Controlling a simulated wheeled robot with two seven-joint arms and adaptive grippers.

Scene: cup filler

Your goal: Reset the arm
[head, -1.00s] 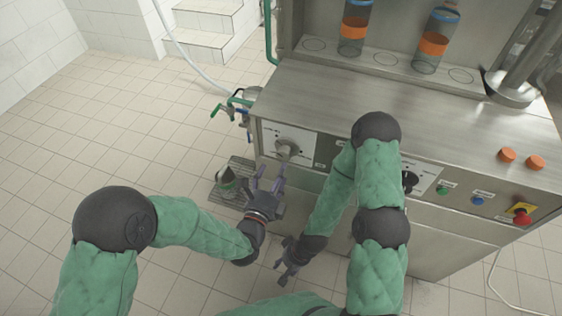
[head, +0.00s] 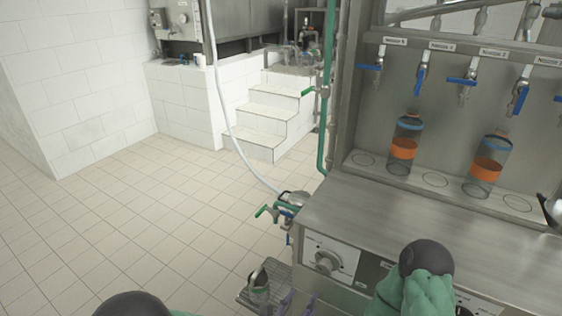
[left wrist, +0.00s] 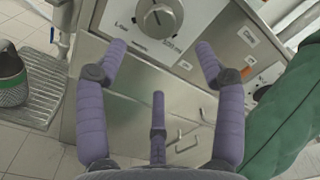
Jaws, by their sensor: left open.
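My left gripper (head: 299,298) shows only as purple fingertips at the bottom edge of the head view, in front of the machine's panel. In the left wrist view the gripper (left wrist: 160,58) has its fingers spread, with nothing between them. The grey selector knob (left wrist: 160,16) on its white plate lies beyond the fingertips, apart from them. The same knob (head: 326,262) shows in the head view. My right gripper is out of view; only part of the green right arm shows at the lower right.
Two bottles with orange bands (head: 403,149) (head: 487,170) stand on the filler's shelf below blue-handled taps. A dark and green object (left wrist: 12,78) sits on a metal grate (left wrist: 45,88) beside the machine. White steps (head: 262,122) stand behind; the tiled floor at left is clear.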

